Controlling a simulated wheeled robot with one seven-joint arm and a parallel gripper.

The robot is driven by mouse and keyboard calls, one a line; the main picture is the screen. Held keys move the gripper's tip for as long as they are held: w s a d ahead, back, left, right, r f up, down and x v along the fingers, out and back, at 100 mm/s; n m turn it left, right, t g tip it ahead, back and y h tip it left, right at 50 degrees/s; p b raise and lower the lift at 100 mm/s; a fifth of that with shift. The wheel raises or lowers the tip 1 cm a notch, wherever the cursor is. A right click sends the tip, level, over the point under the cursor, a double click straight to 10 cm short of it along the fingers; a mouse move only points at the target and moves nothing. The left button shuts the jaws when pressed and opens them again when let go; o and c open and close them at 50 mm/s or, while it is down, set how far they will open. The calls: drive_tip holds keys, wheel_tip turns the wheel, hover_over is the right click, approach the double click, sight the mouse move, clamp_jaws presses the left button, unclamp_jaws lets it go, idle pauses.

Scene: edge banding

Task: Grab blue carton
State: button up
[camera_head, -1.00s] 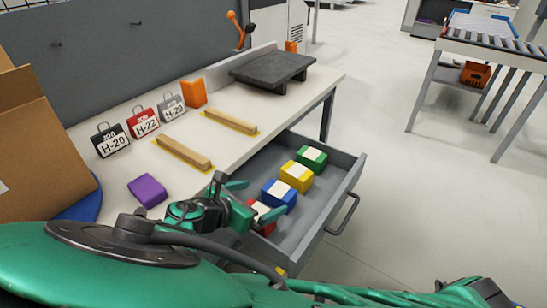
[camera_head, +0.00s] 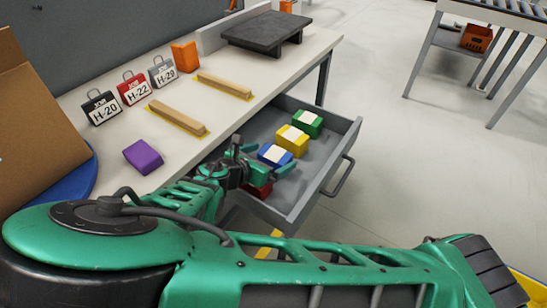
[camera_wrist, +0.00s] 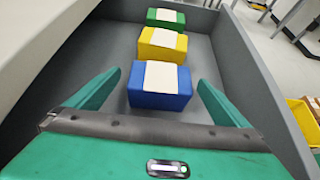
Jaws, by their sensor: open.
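The blue carton (camera_head: 276,158), with a white label band on top, sits in the open grey drawer. It also shows in the wrist view (camera_wrist: 160,98), centred just ahead of the space between my fingers. My gripper (camera_head: 250,160) is open and empty, low in the drawer beside the blue carton. In the wrist view, my gripper's fingers (camera_wrist: 158,95) stand apart, one to the left and one to the right of the carton's near end. The head view partly hides the carton's near side behind my gripper.
Behind the blue carton in the drawer are a yellow carton (camera_head: 293,140) and a green carton (camera_head: 308,122). A red carton (camera_head: 259,191) lies partly hidden under my gripper. The drawer (camera_head: 327,172) has walls close on both sides. A purple block (camera_head: 143,156) lies on the bench.

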drive_tip(key=shift+w+d+f, duration=0.25)
drive_tip(key=shift+w+d, duration=0.05)
drive_tip(key=shift+w, duration=0.15)
drive_tip(key=c, duration=1.2)
drive_tip(key=shift+r, duration=0.1)
